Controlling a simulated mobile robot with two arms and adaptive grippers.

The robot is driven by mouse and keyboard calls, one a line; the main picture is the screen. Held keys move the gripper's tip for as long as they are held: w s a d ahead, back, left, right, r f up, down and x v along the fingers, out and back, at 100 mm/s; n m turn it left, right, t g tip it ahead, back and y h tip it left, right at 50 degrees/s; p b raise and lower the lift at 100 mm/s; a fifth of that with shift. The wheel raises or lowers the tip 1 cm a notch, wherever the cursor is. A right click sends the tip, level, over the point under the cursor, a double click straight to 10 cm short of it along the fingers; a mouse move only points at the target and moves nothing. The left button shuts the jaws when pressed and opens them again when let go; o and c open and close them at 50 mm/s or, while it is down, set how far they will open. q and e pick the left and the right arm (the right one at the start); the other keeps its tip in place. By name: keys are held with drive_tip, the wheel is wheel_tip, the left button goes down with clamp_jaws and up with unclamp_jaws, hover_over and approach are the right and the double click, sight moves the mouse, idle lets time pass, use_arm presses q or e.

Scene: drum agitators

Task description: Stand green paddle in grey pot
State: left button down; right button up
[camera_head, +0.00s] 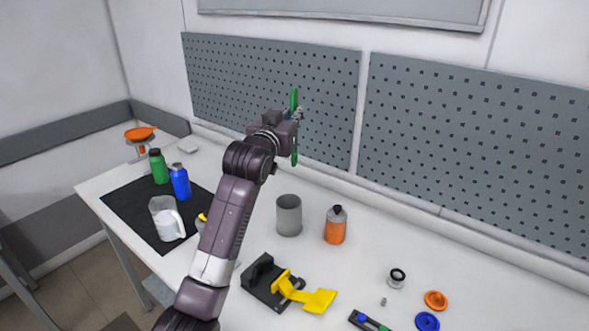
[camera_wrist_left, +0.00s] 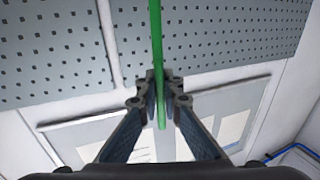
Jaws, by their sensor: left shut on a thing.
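The green paddle (camera_head: 294,156) is held upright in the air in the head view, in front of the pegboard. My left gripper (camera_head: 298,120) is shut on it, around its middle. In the left wrist view the paddle's green shaft (camera_wrist_left: 155,40) runs between the fingers of the left gripper (camera_wrist_left: 160,88). The grey pot (camera_head: 289,216) stands upright on the white table, below the paddle and apart from it. The inside of the pot is mostly hidden. My right gripper is in neither view.
An orange bottle with a dark cap (camera_head: 335,226) stands just right of the pot. Green (camera_head: 159,168) and blue (camera_head: 181,183) bottles and a clear jug (camera_head: 167,219) stand on a black mat at left. A black and yellow device (camera_head: 285,287) lies in front.

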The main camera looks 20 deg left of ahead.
use_arm(q)
drive_tip(key=p, duration=0.2)
hover_over(292, 166)
drive_tip(key=w, duration=0.2)
wheel_tip(292, 166, down, 9)
drive_tip(key=shift+r, duration=0.1)
wheel_tip(292, 166, down, 4)
drive_tip(key=shift+s, duration=0.15)
drive_tip(key=shift+f, duration=0.25)
drive_tip(key=shift+f, duration=0.15)
drive_tip(key=shift+f, duration=0.45)
drive_tip(key=c, duration=2.1)
unclamp_jaws()
